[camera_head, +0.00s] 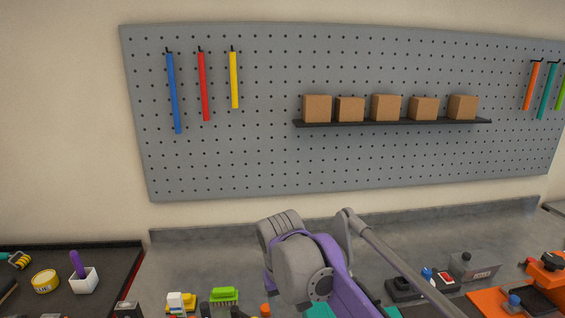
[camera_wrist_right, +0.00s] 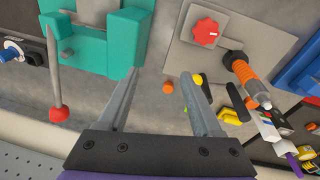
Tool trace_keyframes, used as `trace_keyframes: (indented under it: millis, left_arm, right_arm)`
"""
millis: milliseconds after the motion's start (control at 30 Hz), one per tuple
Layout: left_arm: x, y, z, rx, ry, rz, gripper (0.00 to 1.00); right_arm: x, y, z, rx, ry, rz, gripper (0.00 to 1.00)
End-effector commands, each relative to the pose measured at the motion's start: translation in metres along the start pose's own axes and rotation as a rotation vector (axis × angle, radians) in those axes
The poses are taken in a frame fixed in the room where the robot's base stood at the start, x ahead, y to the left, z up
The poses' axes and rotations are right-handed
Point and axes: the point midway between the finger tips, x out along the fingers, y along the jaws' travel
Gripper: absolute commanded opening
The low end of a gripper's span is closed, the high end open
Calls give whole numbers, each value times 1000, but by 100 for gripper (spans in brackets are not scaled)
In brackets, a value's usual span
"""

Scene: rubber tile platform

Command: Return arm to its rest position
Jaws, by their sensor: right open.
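My right gripper (camera_wrist_right: 160,73) shows in the right wrist view with its two grey fingers apart and nothing between them. It hangs above the grey bench, clear of the objects below. In the head view my purple and grey arm (camera_head: 322,272) is raised over the middle of the bench, in front of its back edge. The fingers of that arm cannot be made out in the head view. My left gripper is not in view.
A teal tool (camera_wrist_right: 120,40) with a red-tipped lever and a plate with a red knob (camera_wrist_right: 205,32) lie below the gripper. An orange-handled tool (camera_wrist_right: 245,75) is to the right. A pegboard (camera_head: 260,160) with a box shelf (camera_head: 390,123) stands behind the bench.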

Motion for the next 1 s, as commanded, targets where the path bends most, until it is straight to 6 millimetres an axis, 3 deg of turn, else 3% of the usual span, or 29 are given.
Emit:
trace_keyframes:
  millis: [100,300,500,600,767,1000]
  left_arm:
    - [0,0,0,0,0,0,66]
    - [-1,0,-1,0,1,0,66]
    - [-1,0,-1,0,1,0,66]
    - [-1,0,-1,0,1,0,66]
    - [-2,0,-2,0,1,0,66]
    - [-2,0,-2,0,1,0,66]
  right_arm:
    - [14,34,48,62,54,-18,66]
    - [50,68,134,161,155,-37,66]
    - [97,81,218,251,255,-35,66]
    - [117,82,246,281,290,-30,66]
    - [134,81,269,306,321,-24,66]
    - [136,81,272,309,326,-24,66]
